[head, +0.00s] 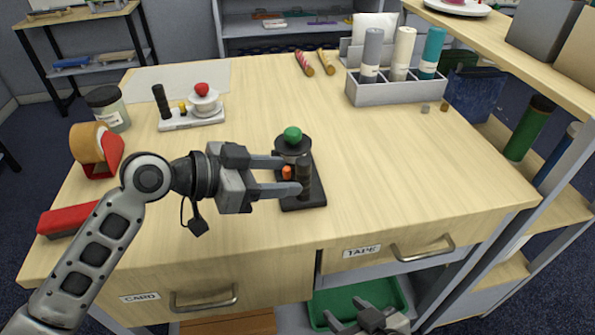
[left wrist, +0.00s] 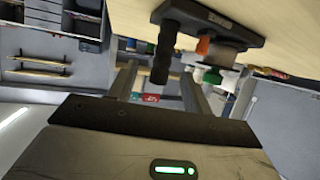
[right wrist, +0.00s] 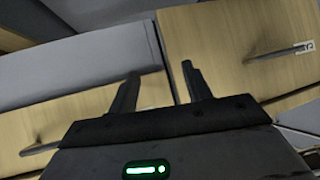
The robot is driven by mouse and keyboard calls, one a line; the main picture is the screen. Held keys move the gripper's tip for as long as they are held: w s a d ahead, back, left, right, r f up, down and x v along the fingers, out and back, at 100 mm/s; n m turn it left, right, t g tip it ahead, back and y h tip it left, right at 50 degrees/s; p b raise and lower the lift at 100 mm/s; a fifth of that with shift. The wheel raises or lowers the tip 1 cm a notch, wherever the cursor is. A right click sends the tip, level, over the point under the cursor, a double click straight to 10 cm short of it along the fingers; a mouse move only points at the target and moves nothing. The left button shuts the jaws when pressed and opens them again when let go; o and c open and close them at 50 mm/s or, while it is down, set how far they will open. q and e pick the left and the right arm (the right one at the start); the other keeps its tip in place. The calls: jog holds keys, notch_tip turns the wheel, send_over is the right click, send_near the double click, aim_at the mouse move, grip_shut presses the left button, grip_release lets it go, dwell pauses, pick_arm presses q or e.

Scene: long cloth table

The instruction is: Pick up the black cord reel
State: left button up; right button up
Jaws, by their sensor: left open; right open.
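The black cord reel (head: 316,192) stands upright on the table, with a flat black base, a dark upright post, a small orange knob and a drum topped by a green ball. It also shows upside down in the left wrist view (left wrist: 222,25). My left gripper (head: 290,175) is open and level at the reel, its fingers pointing right toward the post. In the left wrist view the post appears between the two fingers (left wrist: 160,70); I cannot tell whether either touches it. My right gripper (head: 347,311) is open and empty, low in front of the drawers.
A similar white device (head: 190,121) with a red knob stands behind left. A jar (head: 108,108), a tape roll (head: 88,142) and a red box (head: 68,219) line the left side. A grey rack (head: 400,91) holds rolls at the back.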

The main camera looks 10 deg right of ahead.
aim_at(312, 192)
pick_arm(q)
jog(key=p+x, duration=0.1)
jog(key=x, duration=0.6)
jog(key=shift+w+d+f, duration=0.2)
jog(key=shift+w+f, duration=0.05)
grip_shut()
jog(key=shift+r, duration=0.1)
